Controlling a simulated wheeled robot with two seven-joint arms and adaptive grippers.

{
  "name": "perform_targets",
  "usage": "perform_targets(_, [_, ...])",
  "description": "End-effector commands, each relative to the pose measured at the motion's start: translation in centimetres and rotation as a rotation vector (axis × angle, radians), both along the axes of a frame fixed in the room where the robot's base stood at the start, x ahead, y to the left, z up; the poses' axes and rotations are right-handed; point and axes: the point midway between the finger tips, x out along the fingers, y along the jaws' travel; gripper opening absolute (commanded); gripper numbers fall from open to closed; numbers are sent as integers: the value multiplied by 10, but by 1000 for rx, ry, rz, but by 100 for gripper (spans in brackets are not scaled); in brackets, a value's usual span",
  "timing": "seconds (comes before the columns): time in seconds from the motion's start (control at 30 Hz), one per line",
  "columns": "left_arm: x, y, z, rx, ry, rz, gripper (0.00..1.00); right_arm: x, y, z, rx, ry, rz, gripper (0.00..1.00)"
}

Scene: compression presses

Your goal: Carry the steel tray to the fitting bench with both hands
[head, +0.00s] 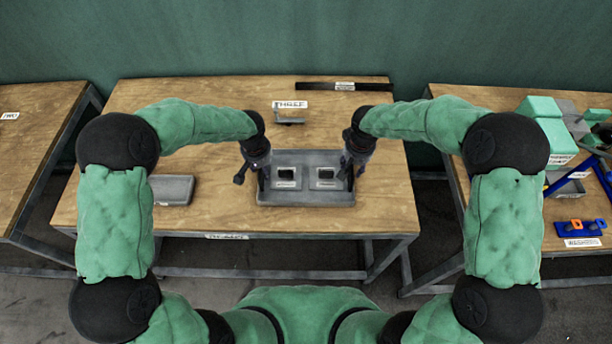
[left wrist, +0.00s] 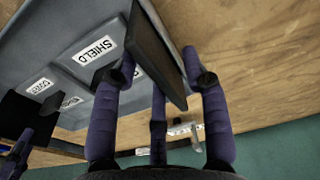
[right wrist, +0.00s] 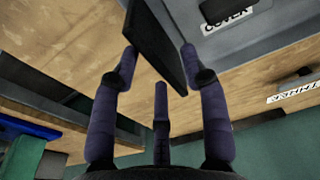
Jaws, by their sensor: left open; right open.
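The grey steel tray (head: 305,200) lies on the middle wooden table, with two white-rimmed dark squares inside it. My left gripper (head: 253,174) is at its left end and my right gripper (head: 352,171) at its right end. In the left wrist view, a dark upright end plate (left wrist: 158,55) of the tray stands between the spread fingers. The right wrist view shows the same with the other end plate (right wrist: 155,40). Both grippers are open; I cannot tell whether any finger touches a plate. Labels reading SHIELD (left wrist: 93,49) and COVER (right wrist: 229,11) show inside the tray.
The middle table (head: 225,90) also bears a small grey box (head: 171,189), a THREE sign (head: 290,104) and a dark bar (head: 343,86). Another table (head: 40,110) is at left. The right table (head: 525,235) holds green blocks (head: 545,120) and blue fixtures (head: 580,229).

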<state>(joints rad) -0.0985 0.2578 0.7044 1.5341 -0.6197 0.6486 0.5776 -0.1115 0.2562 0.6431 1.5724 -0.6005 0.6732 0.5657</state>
Motion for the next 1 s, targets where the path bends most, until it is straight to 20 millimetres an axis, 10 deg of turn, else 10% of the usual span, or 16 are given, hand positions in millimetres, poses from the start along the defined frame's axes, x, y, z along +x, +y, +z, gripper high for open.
perform_targets(0.47, [1,0,-12,0,0,0,45,1,0,-12,1,0,0,45])
perform_targets(0.67, [1,0,-12,0,0,0,0,1,0,-12,1,0,0,0])
perform_targets(1.0, [3,0,-10,-1,-4,1,0,2,0,-11,1,-4,-1,0])
